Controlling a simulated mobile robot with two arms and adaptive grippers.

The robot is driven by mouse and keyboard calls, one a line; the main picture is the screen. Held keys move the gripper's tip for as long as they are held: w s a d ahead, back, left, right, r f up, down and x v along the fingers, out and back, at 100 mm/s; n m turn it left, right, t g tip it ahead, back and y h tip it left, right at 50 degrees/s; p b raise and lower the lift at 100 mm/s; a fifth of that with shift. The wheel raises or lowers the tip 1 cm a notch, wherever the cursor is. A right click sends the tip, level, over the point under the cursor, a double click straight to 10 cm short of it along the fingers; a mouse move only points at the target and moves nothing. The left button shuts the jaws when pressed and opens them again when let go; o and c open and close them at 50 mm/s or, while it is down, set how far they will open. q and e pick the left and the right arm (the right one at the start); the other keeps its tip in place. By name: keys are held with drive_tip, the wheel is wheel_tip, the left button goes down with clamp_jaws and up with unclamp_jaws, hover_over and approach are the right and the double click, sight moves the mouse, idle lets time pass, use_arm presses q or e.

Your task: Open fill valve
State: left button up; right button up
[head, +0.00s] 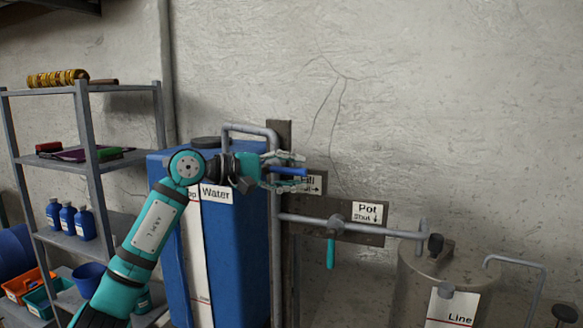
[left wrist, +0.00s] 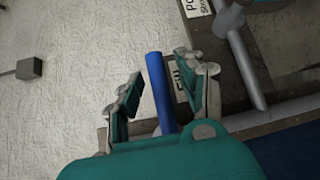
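The fill valve's blue lever handle (head: 288,171) points right, roughly level, in front of the "Fill" label (head: 313,183), which my gripper partly covers. My left gripper (head: 284,168) is at the handle with its fingers spread. In the left wrist view, the blue handle (left wrist: 161,90) lies between the two open fingers (left wrist: 163,92), with gaps visible on both sides. The valve body is hidden behind the gripper. My right gripper is in neither view.
A blue water tank (head: 233,255) stands behind my left arm. A grey pipe (head: 385,230) runs right to a grey pot (head: 415,285). A shelf rack (head: 90,150) with bottles stands at left.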

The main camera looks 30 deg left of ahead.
use_arm(q)
clamp_jaws()
idle(0.6)
